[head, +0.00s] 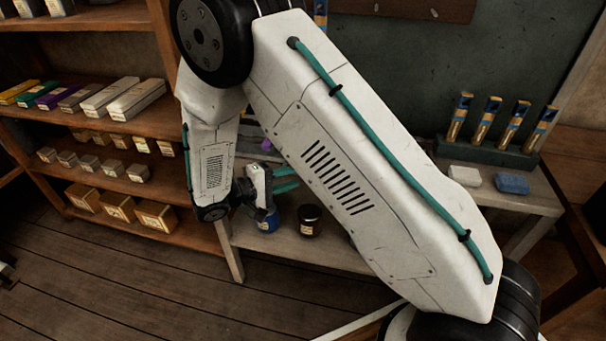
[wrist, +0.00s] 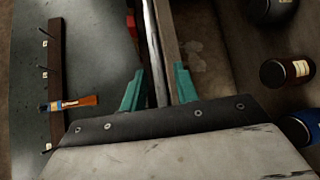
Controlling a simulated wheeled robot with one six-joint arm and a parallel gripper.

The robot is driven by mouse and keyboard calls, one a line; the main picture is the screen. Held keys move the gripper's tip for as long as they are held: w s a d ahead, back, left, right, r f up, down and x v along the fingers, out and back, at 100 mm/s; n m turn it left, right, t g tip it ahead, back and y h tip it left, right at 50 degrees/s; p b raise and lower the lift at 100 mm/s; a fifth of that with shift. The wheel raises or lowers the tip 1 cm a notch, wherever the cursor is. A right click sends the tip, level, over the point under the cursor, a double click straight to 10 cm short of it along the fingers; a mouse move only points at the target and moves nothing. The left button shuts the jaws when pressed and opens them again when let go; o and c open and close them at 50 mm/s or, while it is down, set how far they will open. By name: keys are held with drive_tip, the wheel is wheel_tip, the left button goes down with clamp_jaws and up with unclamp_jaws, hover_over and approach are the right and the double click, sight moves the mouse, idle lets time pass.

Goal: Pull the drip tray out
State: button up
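I cannot make out the drip tray in either view; my own white arm covers the middle of the head view. My gripper (head: 294,177) is above the bench, left of centre in the head view, with its two teal fingers apart. In the wrist view my gripper (wrist: 158,88) is open, with nothing seen held. A long pale bar with a dark edge (wrist: 166,45) runs up the picture beyond and between the fingertips. I cannot tell whether it touches them.
A bench (head: 300,246) carries a blue jar (head: 268,219) and a dark jar (head: 308,220) below my gripper. Wooden shelves (head: 150,122) with boxes stand at left. A rack (head: 490,153) of several tubes is at right. A brush (wrist: 68,103) hangs on the wall.

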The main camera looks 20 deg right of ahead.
drive_tip(key=shift+x, duration=2.35)
clamp_jaws()
drive_tip(key=shift+s+a, duration=0.1)
